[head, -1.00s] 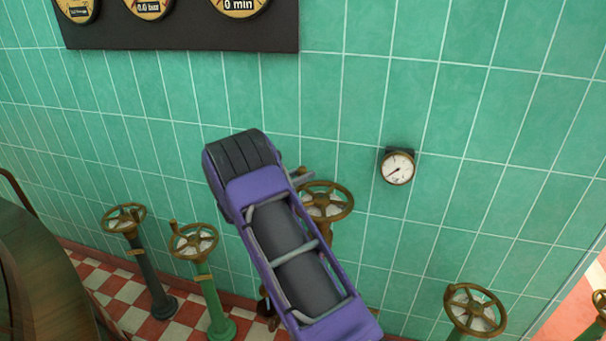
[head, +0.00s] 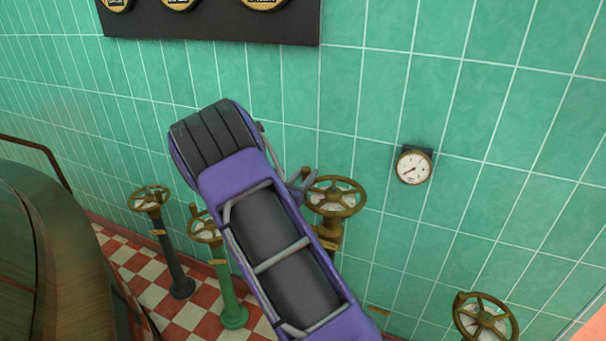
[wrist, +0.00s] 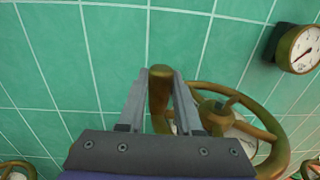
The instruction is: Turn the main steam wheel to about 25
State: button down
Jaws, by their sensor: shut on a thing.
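A brass handwheel (head: 347,184) stands on a brass fitting in front of the tiled wall, partly behind my arm in the head view. It also shows in the wrist view (wrist: 283,150), with spokes, a hub and a pale plate beneath. An upright brass knob (wrist: 158,98) stands at the wheel's left side. My gripper (wrist: 160,75) has one finger on each side of this knob and is shut on it. In the head view my gripper (head: 302,182) is at the wheel's left edge, mostly hidden by my arm. I cannot read the plate's markings or any wheel label.
A small round gauge (head: 413,167) hangs on the wall right of the wheel. Other handwheels stand at left on a dark post (head: 172,262) and a green post (head: 228,287), and at lower right (head: 487,322). A large copper vessel (head: 45,265) fills the lower left.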

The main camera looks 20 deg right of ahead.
jog(key=shift+s+a, duration=0.3)
jog(key=shift+s, duration=0.15)
dwell(0.4)
jog(key=c, duration=0.6)
grip_release()
jog(key=shift+a, duration=0.1)
jog(key=v, duration=1.7)
jog(key=shift+s+p, duration=0.25)
jog(key=shift+p, duration=0.1)
jog(key=shift+a, duration=0.1)
jog(key=shift+c, duration=0.2)
